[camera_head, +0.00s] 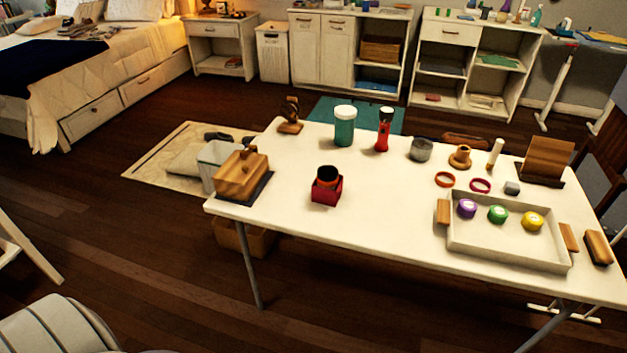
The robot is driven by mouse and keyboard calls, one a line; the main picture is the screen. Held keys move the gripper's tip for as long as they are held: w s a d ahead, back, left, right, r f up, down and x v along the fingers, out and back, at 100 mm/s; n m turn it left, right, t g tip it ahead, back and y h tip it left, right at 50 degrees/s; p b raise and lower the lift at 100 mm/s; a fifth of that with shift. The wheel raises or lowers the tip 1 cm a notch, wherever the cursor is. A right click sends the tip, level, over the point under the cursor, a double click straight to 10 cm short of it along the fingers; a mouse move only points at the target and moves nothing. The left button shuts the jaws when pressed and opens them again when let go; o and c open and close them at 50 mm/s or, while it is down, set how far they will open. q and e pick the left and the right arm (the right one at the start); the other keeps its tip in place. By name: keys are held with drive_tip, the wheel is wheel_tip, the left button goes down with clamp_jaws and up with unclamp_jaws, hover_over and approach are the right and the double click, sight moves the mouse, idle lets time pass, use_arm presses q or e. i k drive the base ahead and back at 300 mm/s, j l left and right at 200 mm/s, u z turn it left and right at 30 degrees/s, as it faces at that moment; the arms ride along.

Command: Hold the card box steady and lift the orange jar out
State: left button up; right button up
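A small red card box (326,196) stands on the white table, left of its middle. A round jar (327,176), dark on top with orange-brown sides, stands upright in the box and sticks out above its rim. The lower part of the jar is hidden by the box walls. Neither of my grippers is in view, and nothing touches the box or the jar.
On the white table (390,210), a wooden box (241,175) stands left of the card box. A teal jar (344,128) and red flashlight (383,132) stand behind it. A shallow tray (505,246) with three coloured round pieces lies right. The space around the card box is clear.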

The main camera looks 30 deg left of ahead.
sight(327, 174)
drive_tip(key=i+j+u, duration=0.2)
drive_tip(key=i+j, duration=0.15)
drive_tip(key=j, duration=0.2)
drive_tip(key=i+j+u, duration=0.2)
drive_tip(key=i+j, duration=0.2)
